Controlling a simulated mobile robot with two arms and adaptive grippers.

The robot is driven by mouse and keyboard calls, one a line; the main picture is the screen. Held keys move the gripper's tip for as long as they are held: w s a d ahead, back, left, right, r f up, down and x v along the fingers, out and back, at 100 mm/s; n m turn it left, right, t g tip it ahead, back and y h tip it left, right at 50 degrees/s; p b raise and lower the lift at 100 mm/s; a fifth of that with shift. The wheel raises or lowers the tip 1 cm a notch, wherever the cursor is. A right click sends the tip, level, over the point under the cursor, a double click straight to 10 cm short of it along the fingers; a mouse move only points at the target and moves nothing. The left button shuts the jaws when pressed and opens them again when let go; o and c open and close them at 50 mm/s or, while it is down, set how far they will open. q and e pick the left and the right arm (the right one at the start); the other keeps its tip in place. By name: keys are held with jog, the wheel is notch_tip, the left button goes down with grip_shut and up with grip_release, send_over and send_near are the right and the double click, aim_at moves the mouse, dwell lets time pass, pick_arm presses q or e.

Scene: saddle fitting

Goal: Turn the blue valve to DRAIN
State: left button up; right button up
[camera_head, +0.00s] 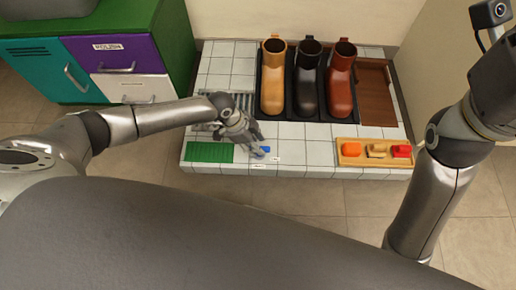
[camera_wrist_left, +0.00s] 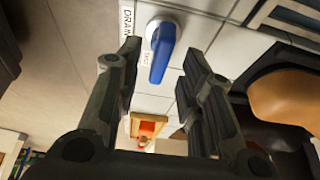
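The blue valve (camera_head: 266,149) sits on the white tiled surface near its front edge, partly hidden by my left gripper in the head view. In the left wrist view the blue valve handle (camera_wrist_left: 161,52) lies between my left fingers, with a visible gap on each side. A DRAIN label (camera_wrist_left: 127,22) is to the left of its round base. A second small label (camera_wrist_left: 146,66), hard to read, is beside the handle's free end. My left gripper (camera_wrist_left: 162,65) is open around the handle, apart from it. My right gripper is out of view; only its arm shows.
Tan, black and red-brown boots (camera_head: 340,95) stand in dark trays behind the valve. A wooden tray (camera_head: 375,163) with small coloured pieces is at the right. A green mat (camera_head: 209,153) lies left of the gripper. Tiles between valve and wooden tray are clear.

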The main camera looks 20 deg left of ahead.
pick_arm(q)
jog(key=shift+b+x, duration=0.5)
jog(key=shift+x, duration=0.75)
grip_shut()
